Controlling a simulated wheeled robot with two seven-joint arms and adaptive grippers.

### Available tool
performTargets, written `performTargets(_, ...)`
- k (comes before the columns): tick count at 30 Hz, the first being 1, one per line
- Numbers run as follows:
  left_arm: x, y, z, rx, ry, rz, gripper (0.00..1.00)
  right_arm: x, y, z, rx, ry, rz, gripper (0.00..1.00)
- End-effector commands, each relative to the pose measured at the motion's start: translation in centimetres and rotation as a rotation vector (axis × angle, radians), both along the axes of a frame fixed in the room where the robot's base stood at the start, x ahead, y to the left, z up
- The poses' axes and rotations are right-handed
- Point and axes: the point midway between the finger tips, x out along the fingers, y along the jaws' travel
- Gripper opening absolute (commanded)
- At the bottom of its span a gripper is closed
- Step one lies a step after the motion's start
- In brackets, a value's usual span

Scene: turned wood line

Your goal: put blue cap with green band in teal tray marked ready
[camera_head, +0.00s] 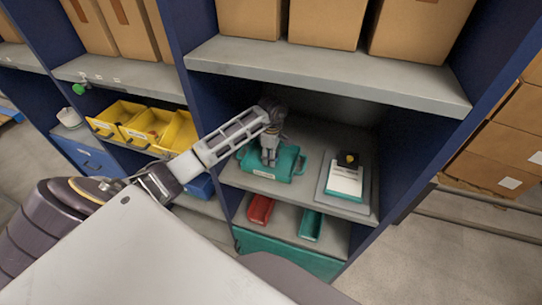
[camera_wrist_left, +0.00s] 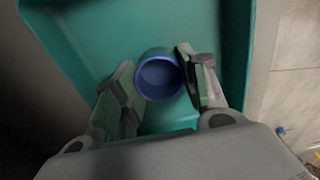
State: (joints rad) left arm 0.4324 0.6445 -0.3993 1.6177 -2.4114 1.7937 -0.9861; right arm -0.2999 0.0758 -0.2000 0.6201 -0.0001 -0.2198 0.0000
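The teal tray (camera_head: 288,176) sits on the middle shelf in the head view, with a small white label on its front. The tray's inside (camera_wrist_left: 85,38) fills most of the left wrist view. My left gripper (camera_head: 269,160) points down into the tray. In the wrist view, the blue cap (camera_wrist_left: 160,60) is between its two fingertips (camera_wrist_left: 158,75), its round opening facing the camera. The fingers appear shut on the cap, against its sides. No green band shows, and whether the cap touches the tray floor is unclear. My right gripper is in neither view.
A grey board (camera_head: 326,187) with a white-and-teal item (camera_head: 345,182) lies right of the tray. Red (camera_head: 260,210) and green (camera_head: 311,224) bins stand on the shelf below. Yellow bins (camera_head: 180,132) stand to the left. A shelf with boxes (camera_head: 325,24) hangs above the tray.

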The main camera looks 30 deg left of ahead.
Motion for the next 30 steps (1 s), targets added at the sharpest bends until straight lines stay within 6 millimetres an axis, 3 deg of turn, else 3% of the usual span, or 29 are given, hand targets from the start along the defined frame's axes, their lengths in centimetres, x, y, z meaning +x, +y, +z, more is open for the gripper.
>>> performTargets(4, 0.0, 0.0, 0.0, 0.0, 0.0, 0.0, 0.63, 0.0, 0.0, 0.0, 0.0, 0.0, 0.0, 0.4)
performTargets(20, 0.0, 0.0, 0.4, 0.0, 0.001, 0.001, 0.63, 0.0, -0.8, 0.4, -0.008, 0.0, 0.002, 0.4)
performTargets(30, 0.6, 1.7, 4.0, 0.003, -0.003, 0.01, 0.63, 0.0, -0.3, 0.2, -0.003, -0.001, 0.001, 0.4)
